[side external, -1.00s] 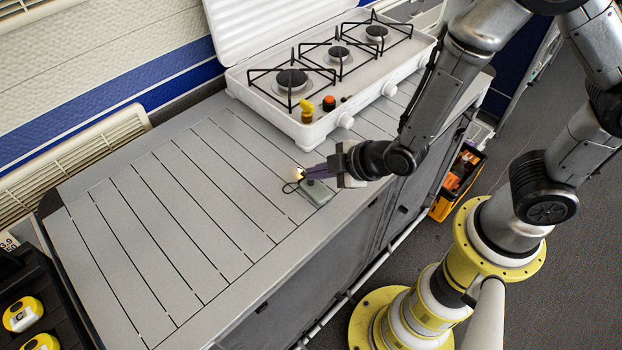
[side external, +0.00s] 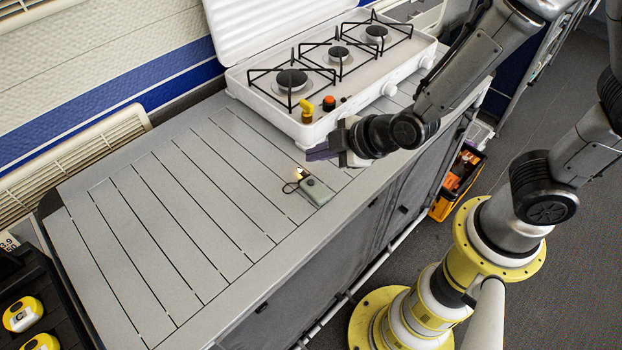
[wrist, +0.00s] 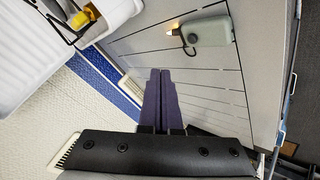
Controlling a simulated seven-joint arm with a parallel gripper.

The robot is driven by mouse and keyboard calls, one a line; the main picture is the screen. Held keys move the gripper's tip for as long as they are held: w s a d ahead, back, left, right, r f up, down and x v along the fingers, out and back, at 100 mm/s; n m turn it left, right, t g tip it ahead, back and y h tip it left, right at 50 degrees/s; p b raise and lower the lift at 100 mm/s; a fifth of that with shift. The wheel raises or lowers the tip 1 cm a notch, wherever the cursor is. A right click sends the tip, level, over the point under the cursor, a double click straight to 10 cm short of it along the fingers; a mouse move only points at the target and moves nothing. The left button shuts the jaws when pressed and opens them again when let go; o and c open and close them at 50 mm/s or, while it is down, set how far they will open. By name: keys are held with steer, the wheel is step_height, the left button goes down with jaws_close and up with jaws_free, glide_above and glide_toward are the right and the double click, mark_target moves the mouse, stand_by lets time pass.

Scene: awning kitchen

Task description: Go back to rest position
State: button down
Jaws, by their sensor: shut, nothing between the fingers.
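My gripper (side external: 322,153) is in the side external view, above the slatted table near the front of the stove. In the wrist view its two dark fingers (wrist: 160,76) lie together, shut with nothing between them. A small grey-green device (side external: 318,190) with a glowing tip and a thin cord loop lies on the table below and in front of my gripper, apart from it. It also shows in the wrist view (wrist: 209,31), at the upper right.
A white three-burner stove (side external: 340,85) with its lid up stands at the back of the grey slatted table (side external: 150,235). A yellow knob (side external: 307,109) sticks up at its front corner. An orange-black box (side external: 458,182) stands on the floor. The table's left part is clear.

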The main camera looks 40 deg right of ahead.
steer(key=shift+r, duration=0.4)
steer(key=s+d+r+m+t, duration=0.1)
steer(key=d+r+m, duration=0.1)
steer(key=d+r, duration=0.5)
steer(key=s+d+r+m+t, duration=0.1)
steer(key=d+r+m, duration=0.15)
steer(key=r, duration=0.85)
steer(key=s+d+f+m+g+h, duration=0.1)
steer(key=s+d+m+g, duration=0.1)
steer(key=s, duration=0.6)
steer(key=s+d+f+m+g, duration=0.2)
steer(key=s+m, duration=0.3)
steer(key=s, duration=0.3)
steer(key=shift+d+f+g+h, duration=0.2)
steer(key=shift+g+h, duration=0.2)
steer(key=shift+g, duration=0.3)
